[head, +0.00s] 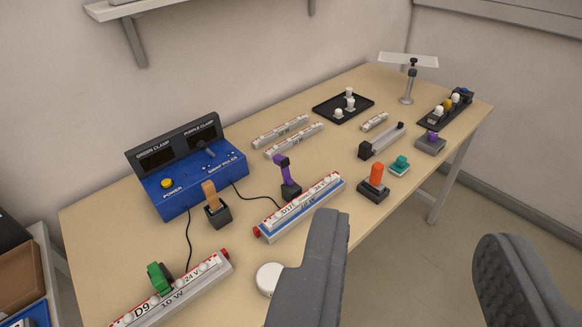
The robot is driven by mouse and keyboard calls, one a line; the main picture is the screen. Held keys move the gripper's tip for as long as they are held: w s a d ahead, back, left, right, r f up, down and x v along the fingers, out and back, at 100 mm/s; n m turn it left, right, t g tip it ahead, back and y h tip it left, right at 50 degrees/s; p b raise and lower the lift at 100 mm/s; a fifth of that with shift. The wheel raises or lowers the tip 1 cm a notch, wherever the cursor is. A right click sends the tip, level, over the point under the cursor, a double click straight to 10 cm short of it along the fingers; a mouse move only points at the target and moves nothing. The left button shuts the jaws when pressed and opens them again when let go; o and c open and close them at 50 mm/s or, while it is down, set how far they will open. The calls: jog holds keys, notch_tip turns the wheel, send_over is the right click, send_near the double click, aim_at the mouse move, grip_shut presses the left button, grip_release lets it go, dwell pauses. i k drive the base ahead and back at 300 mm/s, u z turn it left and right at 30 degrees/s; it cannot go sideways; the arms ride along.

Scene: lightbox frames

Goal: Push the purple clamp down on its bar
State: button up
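The purple clamp (282,171) stands upright with a black foot at the back edge of a white and blue bar (300,208) with red ends, labelled D17 and 24 V. I cannot tell whether the foot sits on the bar or just behind it. A green clamp (158,278) is on another bar (190,284), labelled D9, at the lower left. My gripper (411,228) is open and empty, its two dark fingers wide apart in the foreground. The left finger is nearer the D17 bar and covers some table in front of it.
A blue control box (198,180) with two dark displays stands at the left; its cables run to the bars. A tan lever block (215,209), a white disc (269,279) and an orange-handled block (374,184) stand nearby. More parts fill the far right.

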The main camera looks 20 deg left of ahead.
aim_at(281, 161)
jog(key=u, duration=0.2)
jog(key=i, duration=0.9)
jog(key=z, duration=0.1)
